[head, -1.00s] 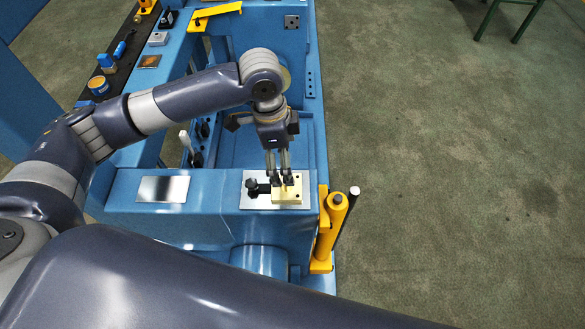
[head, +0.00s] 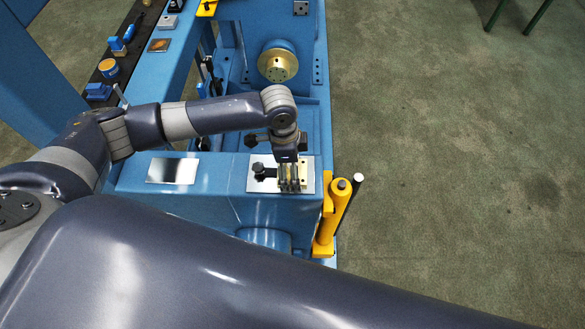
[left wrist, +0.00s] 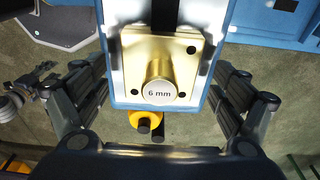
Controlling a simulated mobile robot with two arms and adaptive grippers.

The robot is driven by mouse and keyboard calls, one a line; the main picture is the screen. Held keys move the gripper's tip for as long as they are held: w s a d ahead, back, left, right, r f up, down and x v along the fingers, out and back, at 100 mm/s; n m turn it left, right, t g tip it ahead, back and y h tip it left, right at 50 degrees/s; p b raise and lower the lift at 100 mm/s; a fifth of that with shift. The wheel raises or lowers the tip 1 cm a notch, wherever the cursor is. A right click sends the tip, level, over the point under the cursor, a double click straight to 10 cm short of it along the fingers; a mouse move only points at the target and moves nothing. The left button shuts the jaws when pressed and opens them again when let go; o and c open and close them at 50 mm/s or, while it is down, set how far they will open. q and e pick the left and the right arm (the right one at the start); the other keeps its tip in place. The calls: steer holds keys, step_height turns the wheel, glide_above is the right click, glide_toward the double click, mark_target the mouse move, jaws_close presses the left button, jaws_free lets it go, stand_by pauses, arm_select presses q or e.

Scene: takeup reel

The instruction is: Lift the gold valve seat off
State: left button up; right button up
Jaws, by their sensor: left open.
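The gold valve seat is a square gold block (left wrist: 183,55) with a round post (left wrist: 159,88) marked "6 mm", seen in the left wrist view. In the head view the block (head: 304,172) sits on a metal plate on the blue machine, partly covered by my gripper. My left gripper (head: 290,187) is open and points down over the block. In the left wrist view its fingers (left wrist: 160,90) stand wide apart on either side of the post. I cannot tell how high the tips are above the block.
A black knob (head: 259,171) stands beside the block on the plate. A yellow cylinder (head: 338,205) and a black rod (head: 350,205) rise at the machine's right corner. A brass disc (head: 278,63) is farther back.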

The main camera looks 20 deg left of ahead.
arm_select(q)
steer(key=shift+c, duration=0.8)
steer(key=c, duration=1.2)
steer(key=shift+r, duration=0.1)
arm_select(e)
steer(key=shift+s+d, duration=0.1)
steer(key=shift+s, duration=0.9)
steer(key=shift+w+f, duration=0.1)
steer(key=shift+w, duration=0.1)
arm_select(q)
steer(key=shift+w+r, duration=0.1)
steer(key=shift+r, duration=0.5)
steer(key=shift+s+r+b, duration=0.2)
steer(key=shift+r+b, duration=0.1)
steer(key=shift+r, duration=0.25)
steer(key=shift+s+r+b, duration=0.15)
steer(key=shift+r+b, duration=0.15)
steer(key=shift+r, duration=0.25)
steer(key=s+a+r, duration=0.1)
steer(key=s, duration=0.6)
steer(key=s+a+r, duration=0.2)
steer(key=s, duration=0.6)
steer(key=shift+r, duration=0.15)
arm_select(e)
steer(key=shift+w+f, duration=0.1)
steer(key=shift+f, duration=0.35)
